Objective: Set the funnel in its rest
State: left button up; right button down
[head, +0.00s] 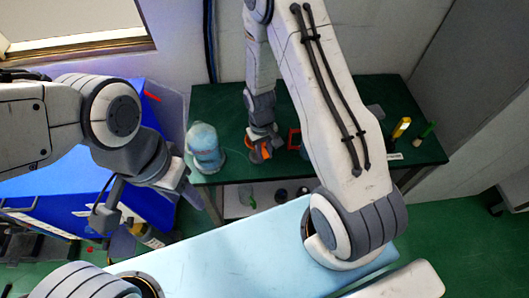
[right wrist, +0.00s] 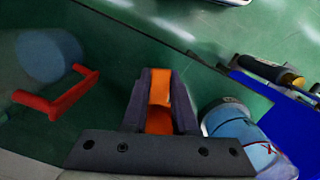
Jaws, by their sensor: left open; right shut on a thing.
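An orange piece, which I take for the funnel (head: 260,154), is between the fingers of my right gripper (head: 262,144) over the green table. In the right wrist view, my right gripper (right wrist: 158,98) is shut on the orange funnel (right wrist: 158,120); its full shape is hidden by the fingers. A red frame, probably the rest (head: 293,138), stands just right of the gripper. It shows in the right wrist view as a red bracket (right wrist: 58,98) at the left, apart from the funnel. My left gripper (head: 140,205) is open and empty, away from the table at the left.
A pale blue container (head: 205,148) stands at the table's left edge, close to the gripper; it shows in the right wrist view (right wrist: 240,135). A blue-grey round thing (right wrist: 48,54) is beside the red frame. A yellow-handled tool (head: 401,127) lies at the right of the green table (head: 345,92).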

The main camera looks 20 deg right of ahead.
jog(key=shift+f+b, duration=0.6)
jog(key=shift+f, duration=0.3)
jog(key=c, duration=0.6)
grip_release()
jog(key=shift+r, duration=0.1)
jog(key=r, duration=0.7)
jog(key=w+r, duration=0.1)
jog(key=r, duration=0.2)
jog(key=shift+w+r+b, duration=0.1)
jog(key=shift+r+b, duration=0.1)
jog(key=shift+b, duration=0.2)
jog(key=shift+a, duration=0.1)
jog(key=s+a+r+n, duration=0.3)
jog(key=s+a+r, duration=0.3)
jog(key=a+r, duration=0.25)
jog(key=s+a+r+n, duration=0.1)
jog(key=s+r, duration=0.1)
jog(key=s, duration=0.2)
jog(key=s+a+r+n, duration=0.1)
jog(key=s+r, duration=0.1)
jog(key=s, duration=0.3)
jog(key=s+a+r+n+t+y, duration=0.1)
jog(key=s+r, duration=0.1)
jog(key=s, duration=0.2)
jog(key=shift+s+a+r, duration=0.25)
jog(key=shift+a, duration=0.15)
